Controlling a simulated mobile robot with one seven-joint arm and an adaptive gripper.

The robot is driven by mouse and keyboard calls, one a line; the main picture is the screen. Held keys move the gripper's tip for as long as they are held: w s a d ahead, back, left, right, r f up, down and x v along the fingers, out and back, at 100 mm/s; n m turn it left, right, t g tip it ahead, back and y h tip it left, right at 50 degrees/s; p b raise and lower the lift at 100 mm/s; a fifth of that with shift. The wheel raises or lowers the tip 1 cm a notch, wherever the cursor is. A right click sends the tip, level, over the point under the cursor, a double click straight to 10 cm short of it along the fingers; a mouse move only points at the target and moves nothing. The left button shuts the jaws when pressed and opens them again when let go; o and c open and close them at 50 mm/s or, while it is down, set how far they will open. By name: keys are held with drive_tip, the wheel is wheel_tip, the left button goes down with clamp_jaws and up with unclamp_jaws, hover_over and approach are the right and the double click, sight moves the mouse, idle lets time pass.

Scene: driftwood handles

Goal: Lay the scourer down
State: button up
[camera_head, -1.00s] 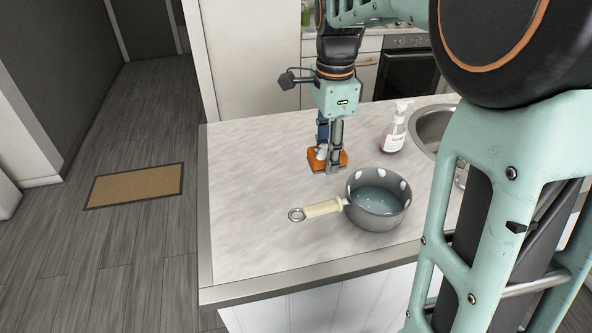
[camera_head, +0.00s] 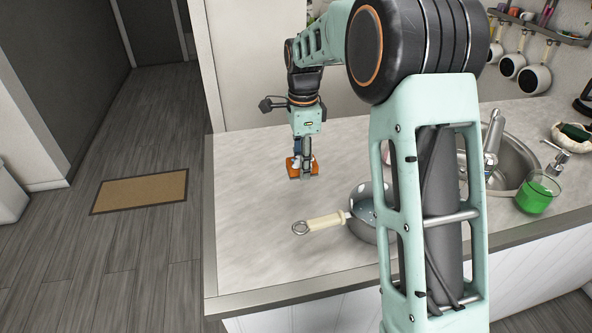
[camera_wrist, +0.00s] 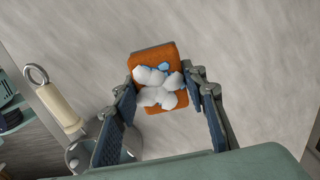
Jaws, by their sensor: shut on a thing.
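The scourer (camera_head: 291,168) is an orange block with white foam on it. It also shows in the wrist view (camera_wrist: 152,60), where the white foam and a bit of blue lie on its face. My gripper (camera_head: 302,170) points down over the worktop (camera_head: 250,180) and is shut on the scourer. In the wrist view my gripper (camera_wrist: 165,100) has a finger on either side of the scourer. Whether the scourer touches the worktop or hangs just above it, I cannot tell.
A grey pot (camera_head: 361,228) with a cream handle (camera_head: 325,221) stands to the right and nearer, partly hidden behind my arm. A sink (camera_head: 515,165) and a green-filled glass (camera_head: 537,195) are at the right. The worktop left of the scourer is clear.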

sight(296, 183)
drive_tip(key=shift+w+a+f, duration=0.3)
drive_tip(key=shift+w+f, duration=0.25)
drive_tip(key=shift+f, duration=0.2)
drive_tip(key=shift+w+a+f, duration=0.3)
drive_tip(key=shift+w+f, duration=0.2)
drive_tip(key=shift+f, duration=0.2)
drive_tip(key=shift+w+a+f+p, duration=0.15)
drive_tip(key=shift+f+p, duration=0.35)
drive_tip(key=shift+f, duration=1)
drive_tip(key=shift+f, duration=0.2)
drive_tip(key=o, duration=1)
